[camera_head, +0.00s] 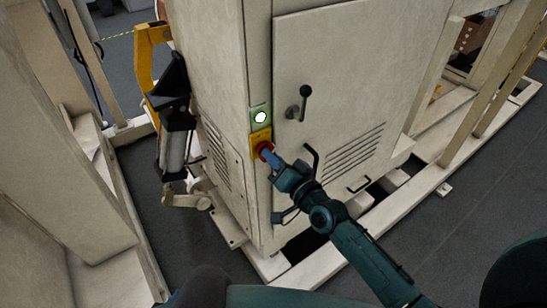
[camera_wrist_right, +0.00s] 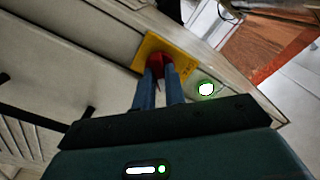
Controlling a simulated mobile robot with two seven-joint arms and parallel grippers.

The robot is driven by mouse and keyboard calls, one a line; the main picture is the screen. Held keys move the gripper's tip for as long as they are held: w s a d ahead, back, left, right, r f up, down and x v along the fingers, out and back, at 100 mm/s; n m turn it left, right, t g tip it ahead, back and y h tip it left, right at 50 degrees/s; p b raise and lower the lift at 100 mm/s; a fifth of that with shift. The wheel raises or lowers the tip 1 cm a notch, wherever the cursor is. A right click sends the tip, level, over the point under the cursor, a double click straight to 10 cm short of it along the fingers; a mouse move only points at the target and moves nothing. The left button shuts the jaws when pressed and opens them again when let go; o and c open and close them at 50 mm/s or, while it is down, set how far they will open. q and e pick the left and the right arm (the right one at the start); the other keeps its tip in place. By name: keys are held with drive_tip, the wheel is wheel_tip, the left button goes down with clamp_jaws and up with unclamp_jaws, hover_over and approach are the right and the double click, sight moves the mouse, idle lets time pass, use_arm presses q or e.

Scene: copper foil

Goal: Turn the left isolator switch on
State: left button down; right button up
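The isolator switch is a red knob (camera_head: 264,149) on a yellow plate (camera_head: 255,140) near the front corner of the pale cabinet (camera_head: 335,90). In the right wrist view the red knob (camera_wrist_right: 158,64) sits between the two blue fingertips, in front of the yellow plate (camera_wrist_right: 152,44). My right gripper (camera_head: 270,156) reaches in from the lower right, and its fingers (camera_wrist_right: 159,75) appear closed on the knob's sides. The fingers partly hide the knob, and its turned position is hard to tell. My left gripper is in neither view.
Yellow and black equipment (camera_head: 168,95) stands left. Wooden frames flank the cabinet.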

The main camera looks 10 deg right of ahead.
drive_tip(key=o, duration=0.5)
drive_tip(key=shift+c, duration=0.2)
drive_tip(key=b+v, duration=0.1)
drive_tip(key=v, duration=1.2)
drive_tip(key=shift+s+f, duration=0.1)
drive_tip(key=s+a+f+n+g+h, duration=0.2)
drive_tip(key=s+f+n+g, duration=0.4)
drive_tip(key=s+f, duration=0.4)
wheel_tip(320, 180, down, 4)
drive_tip(key=shift+s+f+n+h, duration=0.1)
drive_tip(key=shift+s+n+h, duration=0.15)
drive_tip(key=shift+n+h, duration=0.5)
